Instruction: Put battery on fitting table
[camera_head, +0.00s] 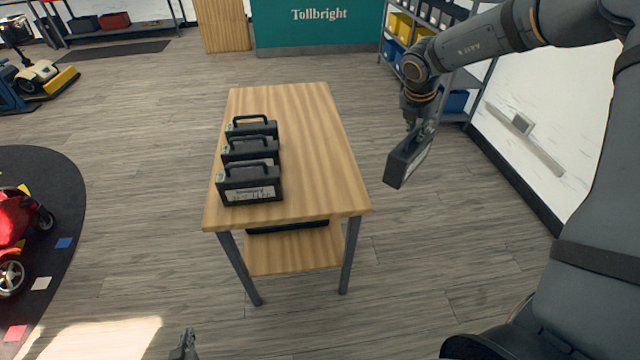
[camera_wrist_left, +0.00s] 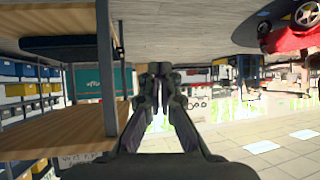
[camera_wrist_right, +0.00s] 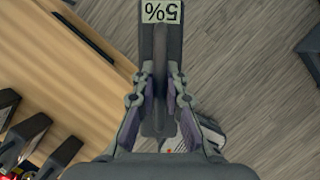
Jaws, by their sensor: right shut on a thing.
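My right gripper (camera_head: 425,122) is shut on the handle of a dark battery (camera_head: 408,160), held in the air to the right of the wooden table (camera_head: 310,130). In the right wrist view, this battery has a pale label (camera_wrist_right: 162,12) reading 5%, and the gripper fingers (camera_wrist_right: 158,100) close around its handle. Three similar dark batteries (camera_head: 250,184) stand upright in a row on the left side of the tabletop. My left gripper (camera_head: 185,345) is low, in front of the table; in the left wrist view its fingers (camera_wrist_left: 162,75) look closed and empty.
The right half of the tabletop is bare. A dark flat item (camera_head: 288,227) shows on the lower shelf. A rack with bins (camera_head: 455,100) stands behind the held battery by the wall. A red scooter (camera_head: 18,225) is on a dark mat at left. Floor around the table is clear.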

